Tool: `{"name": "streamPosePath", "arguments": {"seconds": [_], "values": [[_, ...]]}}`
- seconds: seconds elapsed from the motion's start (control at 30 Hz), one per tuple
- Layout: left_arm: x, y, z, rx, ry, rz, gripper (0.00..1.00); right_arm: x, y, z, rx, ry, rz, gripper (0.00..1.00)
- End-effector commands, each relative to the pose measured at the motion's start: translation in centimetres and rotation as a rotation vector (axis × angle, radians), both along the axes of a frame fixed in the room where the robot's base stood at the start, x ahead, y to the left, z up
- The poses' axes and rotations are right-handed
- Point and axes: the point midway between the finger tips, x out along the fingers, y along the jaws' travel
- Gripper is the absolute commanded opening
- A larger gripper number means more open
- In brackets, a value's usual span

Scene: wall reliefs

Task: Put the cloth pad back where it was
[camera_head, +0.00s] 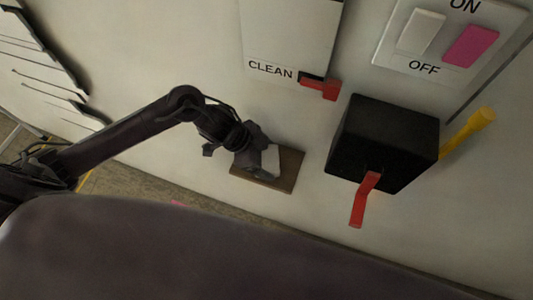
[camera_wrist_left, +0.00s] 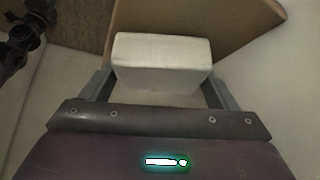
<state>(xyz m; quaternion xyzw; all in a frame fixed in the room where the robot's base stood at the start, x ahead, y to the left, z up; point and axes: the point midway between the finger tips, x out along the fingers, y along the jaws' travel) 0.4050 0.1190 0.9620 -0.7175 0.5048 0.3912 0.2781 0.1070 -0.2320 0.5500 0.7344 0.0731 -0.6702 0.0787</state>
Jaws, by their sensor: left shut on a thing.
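The cloth pad (camera_wrist_left: 162,66) is a pale grey-white block between the two fingers of my left gripper (camera_wrist_left: 160,85) in the left wrist view. In the head view the pad (camera_head: 271,158) shows as a light patch at the gripper (camera_head: 262,160). The left gripper is shut on it. The pad is over a small brown wooden shelf (camera_head: 288,172) on the wall. The shelf also fills the upper part of the left wrist view (camera_wrist_left: 215,20). I cannot tell whether the pad touches the shelf. My right gripper is not in view.
Right of the shelf is a black box (camera_head: 387,140) with a red lever (camera_head: 364,200) and a yellow handle (camera_head: 468,132). Above are a panel marked CLEAN (camera_head: 290,35) with a red tab (camera_head: 322,88), and an ON/OFF plate (camera_head: 448,68) with white and pink switches.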

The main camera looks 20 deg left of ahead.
Motion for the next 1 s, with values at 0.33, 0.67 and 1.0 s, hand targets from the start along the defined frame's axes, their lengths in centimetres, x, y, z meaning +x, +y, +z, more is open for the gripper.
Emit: {"name": "streamPosePath", "arguments": {"seconds": [0.33,0.67,1.0], "values": [[0.4,0.0,-0.6,0.0,-0.001,-0.001,0.85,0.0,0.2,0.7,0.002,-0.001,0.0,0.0],[0.4,0.0,-0.5,-0.001,-0.001,0.001,0.9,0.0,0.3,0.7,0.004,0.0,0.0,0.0],[-0.5,2.8,3.8,0.004,-0.007,-0.001,0.9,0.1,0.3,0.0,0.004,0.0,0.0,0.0]]}}
